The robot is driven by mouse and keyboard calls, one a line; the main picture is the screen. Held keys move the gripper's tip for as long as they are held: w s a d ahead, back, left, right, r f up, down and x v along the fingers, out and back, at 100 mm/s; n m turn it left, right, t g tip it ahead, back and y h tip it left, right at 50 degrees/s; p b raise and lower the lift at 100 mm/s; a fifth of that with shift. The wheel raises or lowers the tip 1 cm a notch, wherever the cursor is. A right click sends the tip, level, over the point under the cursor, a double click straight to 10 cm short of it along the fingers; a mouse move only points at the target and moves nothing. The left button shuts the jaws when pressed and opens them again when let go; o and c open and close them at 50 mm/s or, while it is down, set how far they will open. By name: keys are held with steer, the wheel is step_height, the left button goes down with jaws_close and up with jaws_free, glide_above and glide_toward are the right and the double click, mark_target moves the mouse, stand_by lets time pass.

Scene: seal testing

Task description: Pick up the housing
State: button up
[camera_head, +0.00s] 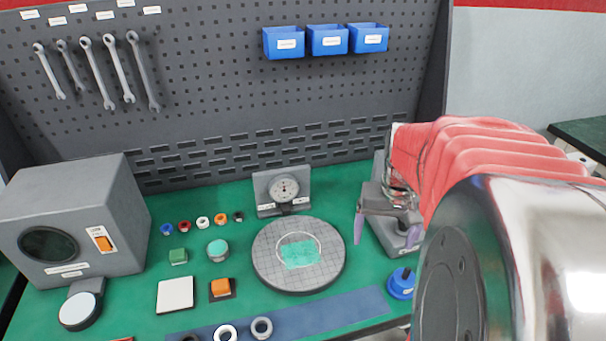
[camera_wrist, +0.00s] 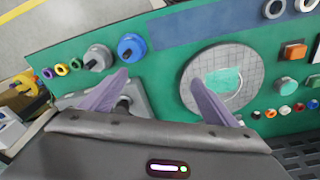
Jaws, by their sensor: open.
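No part is readably labelled as the housing, so I cannot tell which one it is. Possible ones are a light ring-shaped part (camera_head: 225,332) and a grey ring-shaped part (camera_head: 262,328) on the blue strip, near the bottom of the head view. Ring parts also show at the top of the wrist view (camera_wrist: 273,9). My gripper (camera_head: 385,240) is open and empty, over the right side of the green bench. In the wrist view its purple fingers (camera_wrist: 158,82) are spread apart. A grey block (camera_head: 403,232) is partly hidden behind it.
A blue round part (camera_head: 402,283) is near the right edge. A grey box (camera_head: 75,215) stands left; small coloured rings (camera_head: 203,222) lie mid-bench.

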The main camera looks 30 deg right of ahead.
steer(key=m+g, duration=0.1)
steer(key=m, duration=0.1)
glide_above(407, 268)
step_height(407, 268, down, 4)
steer(key=shift+d+r+y, duration=0.15)
steer(key=shift+r+y, duration=0.05)
steer(key=shift+y, duration=0.2)
steer(key=shift+f, duration=0.1)
steer(key=shift+f, duration=4.2)
steer(key=shift+f, duration=0.1)
steer(key=shift+f, duration=2.55)
steer(key=c, duration=1.7)
